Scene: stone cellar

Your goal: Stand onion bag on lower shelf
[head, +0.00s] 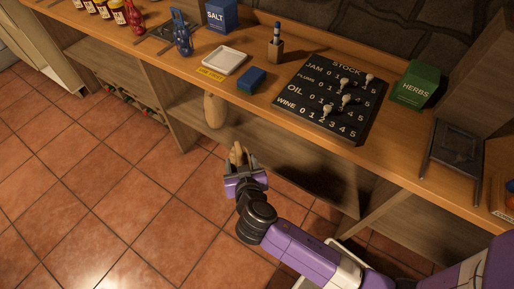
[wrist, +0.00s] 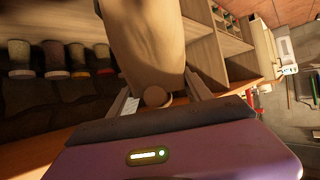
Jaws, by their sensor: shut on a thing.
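My gripper (head: 242,174) is in front of the counter's open lower bay. It is shut on a tan bag (head: 237,154), taken to be the onion bag. In the wrist view the bag (wrist: 142,40) extends away from the fingers, with its small round knob (wrist: 156,97) between them. Its far end is cut off there, and my gripper hides part of it in the head view. The lower shelf (head: 192,118) runs under the counter. Another tan, rounded thing (head: 214,110) stands upright at its front, left of and beyond my gripper. I cannot tell whether the held bag touches the shelf.
The counter top (head: 185,75) overhangs the shelf. It carries a stock board (head: 330,100) with pegs, a white tray (head: 225,60), a blue box (head: 251,79), a green herbs box (head: 416,85) and a salt box (head: 221,15). An upright divider (head: 168,105) bounds the bay at left. The tiled floor (head: 90,190) is clear.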

